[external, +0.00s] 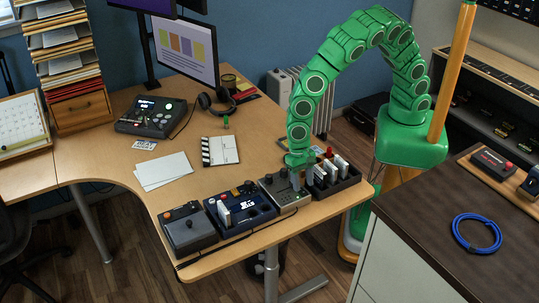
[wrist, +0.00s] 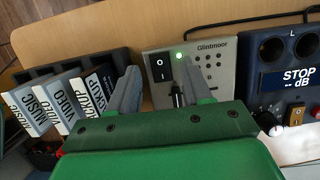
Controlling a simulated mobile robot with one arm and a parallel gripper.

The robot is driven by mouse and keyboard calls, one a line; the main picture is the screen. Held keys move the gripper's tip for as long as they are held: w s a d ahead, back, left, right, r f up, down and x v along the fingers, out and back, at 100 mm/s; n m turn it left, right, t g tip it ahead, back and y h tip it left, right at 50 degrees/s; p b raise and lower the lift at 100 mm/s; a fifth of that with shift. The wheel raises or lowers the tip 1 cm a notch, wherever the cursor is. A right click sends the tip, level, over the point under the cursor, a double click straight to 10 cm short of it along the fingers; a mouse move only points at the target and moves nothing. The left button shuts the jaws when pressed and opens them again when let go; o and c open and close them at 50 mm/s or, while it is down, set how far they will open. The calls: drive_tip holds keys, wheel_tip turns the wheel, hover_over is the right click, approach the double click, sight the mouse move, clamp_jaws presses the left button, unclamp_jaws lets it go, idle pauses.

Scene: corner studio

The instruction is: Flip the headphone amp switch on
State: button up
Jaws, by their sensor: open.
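A grey panel box marked "Glintmoor" (wrist: 215,58) lies under my gripper in the wrist view; it looks like the headphone amp, though no such label is readable. In the external view the grey box (external: 279,190) sits near the desk's front edge. My gripper (wrist: 160,72) is open and empty, its grey fingers on either side of the switch. Contact cannot be told. In the external view my gripper (external: 297,180) is low over the box.
A dark rack of labelled cards (external: 333,176) stands close on the right. A clapperboard (external: 220,150), papers (external: 163,171) and headphones (external: 216,104) lie farther back. Bare desk lies behind the boxes.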

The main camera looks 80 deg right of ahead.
drive_tip(key=v, duration=0.5)
drive_tip(key=shift+d+r, duration=0.1)
drive_tip(key=shift+r, duration=0.3)
drive_tip(key=d+r+n+t, duration=0.1)
drive_tip(key=d+r, duration=0.7)
drive_tip(key=d, duration=0.4)
drive_tip(key=d+r+n, duration=0.2)
drive_tip(key=d+r, duration=0.6)
drive_tip(key=d, duration=0.4)
drive_tip(key=s+d+r+n+h, duration=0.1)
drive_tip(key=s+d+r+n, duration=0.1)
drive_tip(key=s+d, duration=0.8)
drive_tip(key=s+d+r+n+h, duration=0.1)
drive_tip(key=s+d+n, duration=0.3)
drive_tip(key=s+d, duration=0.6)
drive_tip(key=shift+s+d+r+g, duration=0.3)
drive_tip(key=shift+d+r, duration=0.3)
drive_tip(key=shift+d, duration=0.65)
